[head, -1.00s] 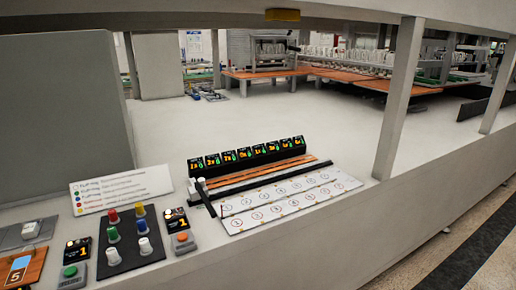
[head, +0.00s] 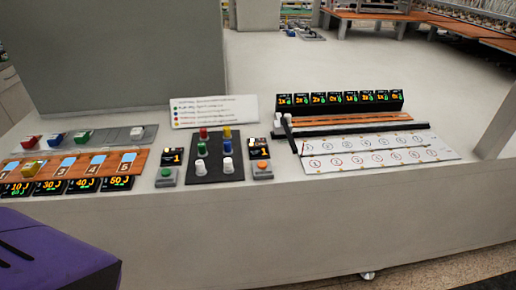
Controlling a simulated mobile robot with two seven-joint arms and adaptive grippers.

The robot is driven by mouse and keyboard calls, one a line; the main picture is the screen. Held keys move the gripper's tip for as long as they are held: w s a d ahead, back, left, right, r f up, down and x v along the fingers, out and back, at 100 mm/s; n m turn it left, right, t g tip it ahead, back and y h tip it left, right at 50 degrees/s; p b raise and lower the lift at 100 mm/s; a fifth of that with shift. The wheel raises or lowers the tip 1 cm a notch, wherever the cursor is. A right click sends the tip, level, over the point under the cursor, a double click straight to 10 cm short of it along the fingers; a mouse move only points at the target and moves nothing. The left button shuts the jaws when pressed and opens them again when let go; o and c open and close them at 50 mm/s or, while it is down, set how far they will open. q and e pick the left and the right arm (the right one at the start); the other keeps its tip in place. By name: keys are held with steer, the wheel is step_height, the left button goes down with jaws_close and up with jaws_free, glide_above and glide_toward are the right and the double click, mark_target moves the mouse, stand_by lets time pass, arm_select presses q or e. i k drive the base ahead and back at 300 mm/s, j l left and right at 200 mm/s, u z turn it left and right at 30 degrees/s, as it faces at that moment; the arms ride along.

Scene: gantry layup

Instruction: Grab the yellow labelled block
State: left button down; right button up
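A small yellow block (head: 33,168) sits on the orange-brown strip (head: 140,157) at the left of the ledge, near the strip's left end. Any label on it is too small to read. Neither of my grippers is in view.
Behind the strip, a grey tray (head: 110,134) carries red (head: 31,141), blue (head: 56,138), green (head: 82,135) and white (head: 137,132) pieces. A black panel (head: 216,171) with several coloured knobs stands right of the strip, then numbered white plates (head: 375,153). A tall grey box (head: 110,60) stands behind.

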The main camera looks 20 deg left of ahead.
mark_target(30, 169)
steer(key=u, duration=2.45)
steer(key=i+j+z, duration=0.5)
steer(key=i+j, duration=0.45)
steer(key=j, duration=0.15)
